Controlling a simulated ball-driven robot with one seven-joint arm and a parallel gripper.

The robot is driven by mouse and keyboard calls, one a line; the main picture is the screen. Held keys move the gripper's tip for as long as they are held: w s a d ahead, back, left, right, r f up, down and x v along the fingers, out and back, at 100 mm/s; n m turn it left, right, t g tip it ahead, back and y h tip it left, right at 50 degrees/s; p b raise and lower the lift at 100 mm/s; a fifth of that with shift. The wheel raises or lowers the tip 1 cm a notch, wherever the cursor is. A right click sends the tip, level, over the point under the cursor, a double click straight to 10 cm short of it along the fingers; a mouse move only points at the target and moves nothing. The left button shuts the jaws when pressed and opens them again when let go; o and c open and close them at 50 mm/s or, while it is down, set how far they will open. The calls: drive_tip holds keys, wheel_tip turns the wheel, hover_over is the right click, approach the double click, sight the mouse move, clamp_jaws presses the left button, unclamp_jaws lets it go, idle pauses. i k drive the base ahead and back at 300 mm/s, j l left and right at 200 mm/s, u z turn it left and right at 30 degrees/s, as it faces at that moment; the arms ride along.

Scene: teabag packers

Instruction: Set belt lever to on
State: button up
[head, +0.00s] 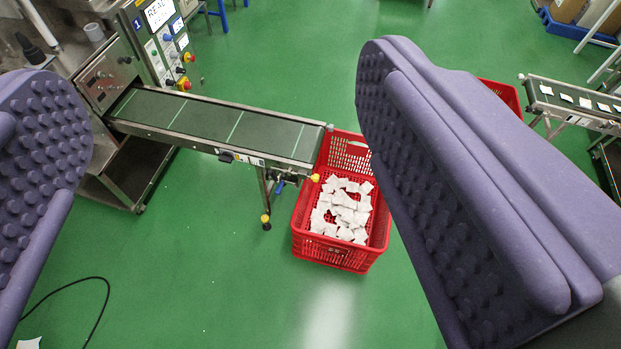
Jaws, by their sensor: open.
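A packing machine's control panel (165,45) stands at the upper left, with several coloured buttons and knobs and a blue plate marked 1. A dark green belt (200,118) runs from it to the right and is empty. A small black fitting (227,156) sits on the belt's front rail beside a label, and a blue part (280,186) shows under its far end. I cannot tell which of these is the belt lever, or its setting. My gripper (218,85) is open and empty, its purple studded fingers wide apart at the left and right. The right finger hides part of the floor.
A red crate (301,240) with white teabags stands on the floor at the belt's end. Another belt (565,95) with white packets and a red crate (505,95) are at the right. A black cable (107,300) lies lower left. Green floor (190,240) is clear in front.

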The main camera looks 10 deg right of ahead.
sight(278, 180)
drive_tip(key=i+j, duration=0.25)
drive_tip(key=i, duration=0.25)
drive_tip(key=i+j+z, duration=0.15)
drive_tip(key=i, duration=0.35)
drive_tip(key=i+j, duration=0.45)
drive_tip(key=i+j+z, duration=0.1)
drive_tip(key=i+j, duration=0.2)
drive_tip(key=i, duration=0.2)
